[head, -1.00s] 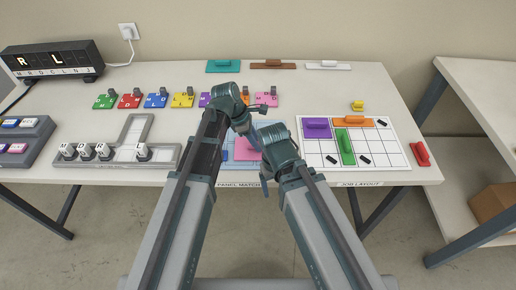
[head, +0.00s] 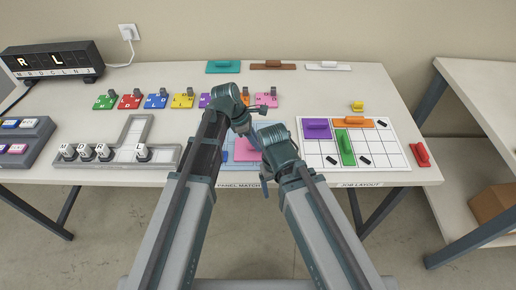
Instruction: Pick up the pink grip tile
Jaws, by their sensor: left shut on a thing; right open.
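The pink grip tile (head: 267,100) is at the right end of the row of lettered tiles, behind the blue mat in the head view. A dark upright grip shows at its back. My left gripper (head: 261,109) is shut at the tile's near edge and appears to hold it. The exact contact is too small to see. The tile looks level, and I cannot tell whether it is off the table. My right gripper (head: 265,185) is open and empty, low over the table's front edge, right of the mat's pink panel. My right wrist partly hides that area.
A pink panel (head: 246,150) lies on the blue mat (head: 228,163). Purple (head: 205,99) and yellow (head: 183,101) lettered tiles stand left of the pink one. A white grid board (head: 393,150) with handled pieces lies to the right. The table between the pink tile and the back handled pieces is clear.

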